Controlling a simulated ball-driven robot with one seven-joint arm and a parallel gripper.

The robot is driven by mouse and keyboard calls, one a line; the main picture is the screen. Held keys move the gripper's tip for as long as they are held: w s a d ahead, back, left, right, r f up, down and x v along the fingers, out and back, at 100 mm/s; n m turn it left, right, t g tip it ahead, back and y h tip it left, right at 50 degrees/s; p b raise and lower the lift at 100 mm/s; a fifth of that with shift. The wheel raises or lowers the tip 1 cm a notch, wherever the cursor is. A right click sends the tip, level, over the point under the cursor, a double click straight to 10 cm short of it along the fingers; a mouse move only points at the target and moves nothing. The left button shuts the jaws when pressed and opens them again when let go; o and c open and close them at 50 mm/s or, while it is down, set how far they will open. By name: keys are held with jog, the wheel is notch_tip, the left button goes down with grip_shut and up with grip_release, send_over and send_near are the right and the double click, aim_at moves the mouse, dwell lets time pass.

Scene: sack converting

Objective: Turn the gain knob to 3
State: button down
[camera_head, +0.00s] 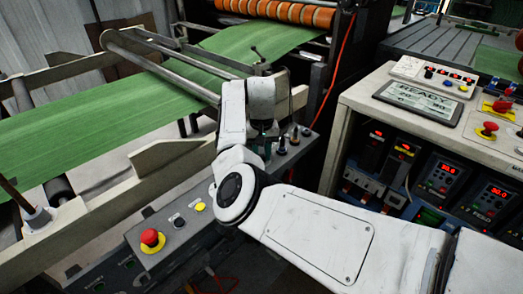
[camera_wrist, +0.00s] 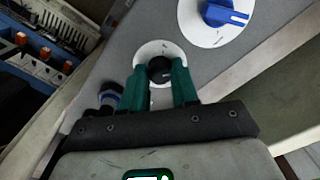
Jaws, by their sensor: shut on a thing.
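In the wrist view a small black knob (camera_wrist: 159,69) stands on a round white dial plate (camera_wrist: 148,47) on a grey panel. My gripper (camera_wrist: 161,73) has its two green fingers on either side of this knob, shut on it. A short pale mark shows on the knob, but I cannot read any numbers or a label, so I cannot tell the setting or confirm that it is the gain knob. In the head view my gripper (camera_head: 264,141) reaches down to the grey control panel (camera_head: 222,196), and my own wrist hides the gripped knob.
A larger blue knob (camera_wrist: 224,13) on a white dial is close by. A blue-collared black control (camera_wrist: 109,97) sits left of my fingers. Several small controls lie right of my gripper in the head view. A red mushroom button (camera_head: 150,238) and green sheet (camera_head: 95,130) are nearby.

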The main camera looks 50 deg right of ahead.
aim_at(262, 156)
jog(key=m+p, duration=0.2)
jog(key=m, duration=0.3)
jog(key=shift+r+p, duration=0.15)
jog(key=shift+p, duration=0.25)
jog(key=shift+m+p, duration=0.6)
jog(key=shift+m, duration=1.9)
jog(key=c, duration=0.8)
grip_release()
jog(key=shift+c, duration=0.2)
notch_tip(262, 156, up, 11)
jog(key=shift+f, duration=0.2)
